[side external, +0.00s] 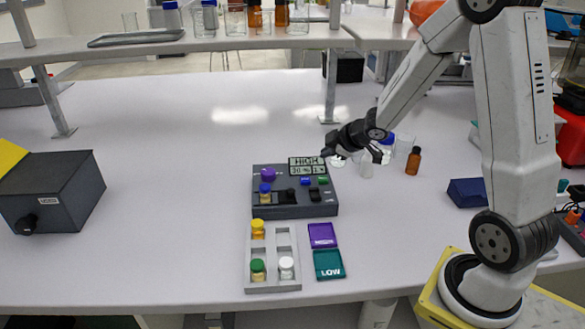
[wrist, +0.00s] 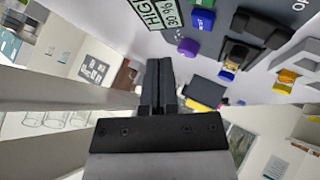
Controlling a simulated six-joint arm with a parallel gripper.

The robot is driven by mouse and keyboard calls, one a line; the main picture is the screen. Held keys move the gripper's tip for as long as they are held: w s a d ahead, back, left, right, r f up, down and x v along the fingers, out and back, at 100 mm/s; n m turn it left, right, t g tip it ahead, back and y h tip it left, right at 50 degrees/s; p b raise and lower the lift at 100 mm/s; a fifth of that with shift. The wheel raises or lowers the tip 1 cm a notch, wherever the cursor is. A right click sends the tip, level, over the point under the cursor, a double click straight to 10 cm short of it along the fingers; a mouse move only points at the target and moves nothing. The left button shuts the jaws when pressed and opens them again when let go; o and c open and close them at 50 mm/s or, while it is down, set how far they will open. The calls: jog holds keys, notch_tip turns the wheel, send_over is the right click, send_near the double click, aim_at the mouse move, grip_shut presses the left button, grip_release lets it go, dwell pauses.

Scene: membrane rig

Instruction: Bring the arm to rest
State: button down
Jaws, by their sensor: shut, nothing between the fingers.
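My gripper (side external: 328,152) is above the back right corner of the dark grey rig box (side external: 262,206), tilted downward, with its fingers together and nothing between them. In the wrist view the two dark fingers (wrist: 159,85) lie side by side. The rig's display (side external: 307,166) reads HIGH, 30 % and 1. The rig carries a purple knob (side external: 268,174), blue and green buttons and black switches. A vial with a blue cap (side external: 265,188) stands at its left side. The purple knob (wrist: 188,46) also shows in the wrist view, apart from the fingers.
A grey tray (side external: 271,247) in front holds yellow-, green- and white-capped vials. Purple (side external: 322,235) and teal LOW (side external: 328,264) squares lie beside it. A black box (side external: 60,192) is far left.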

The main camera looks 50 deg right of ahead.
jog(key=shift+a, duration=0.15)
jog(key=s+a+m+g, duration=0.1)
jog(key=a, duration=0.1)
jog(key=s+a+m, duration=0.2)
jog(key=s+a+m+g+h, duration=0.1)
jog(key=a, duration=0.1)
jog(key=shift+s+a+g, duration=0.2)
jog(key=shift+a+g, duration=0.1)
jog(key=shift+a, duration=0.1)
jog(key=s+a+f+m+g+y, duration=0.1)
jog(key=s+a+m+g, duration=0.3)
jog(key=s+a, duration=0.5)
jog(key=shift+s+a+f, duration=0.15)
jog(key=shift+s+a, duration=0.1)
jog(key=shift+s, duration=0.2)
